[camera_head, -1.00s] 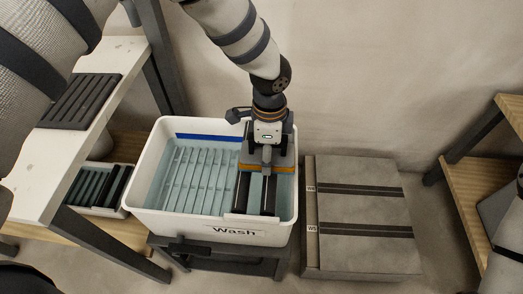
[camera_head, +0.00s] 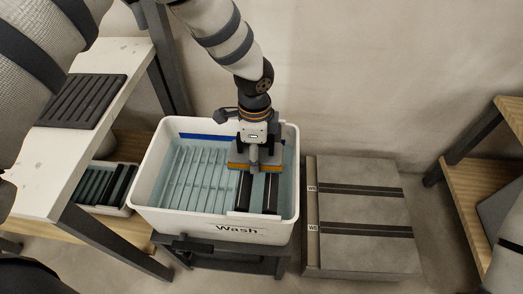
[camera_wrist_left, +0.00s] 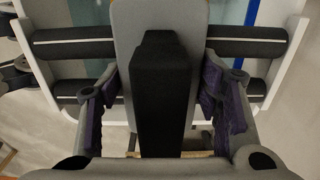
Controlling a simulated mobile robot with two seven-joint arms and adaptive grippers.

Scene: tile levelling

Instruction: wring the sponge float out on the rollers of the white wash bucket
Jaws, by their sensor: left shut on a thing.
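The white wash bucket (camera_head: 228,231), labelled "Wash", stands on a dark stand and has a slatted grid (camera_head: 190,180) at its left. Two dark rollers (camera_head: 257,194) run front to back at its right side. My left gripper (camera_head: 254,148) is shut on the handle of the sponge float (camera_head: 240,162), a grey plate with an orange layer below. The float lies across the back part of the rollers; I cannot tell whether it presses on them. The left wrist view shows the black handle (camera_wrist_left: 160,90) between the purple-padded fingers, with the rollers (camera_wrist_left: 75,45) passing behind the plate. My right gripper is not in view.
A stack of grey tiles (camera_head: 365,225) with dark strips sits right of the bucket. A pale bench (camera_head: 75,165) with a black ribbed pad (camera_head: 82,100) stands at left, with a tray (camera_head: 105,190) below. A wooden shelf (camera_head: 465,190) is at the right.

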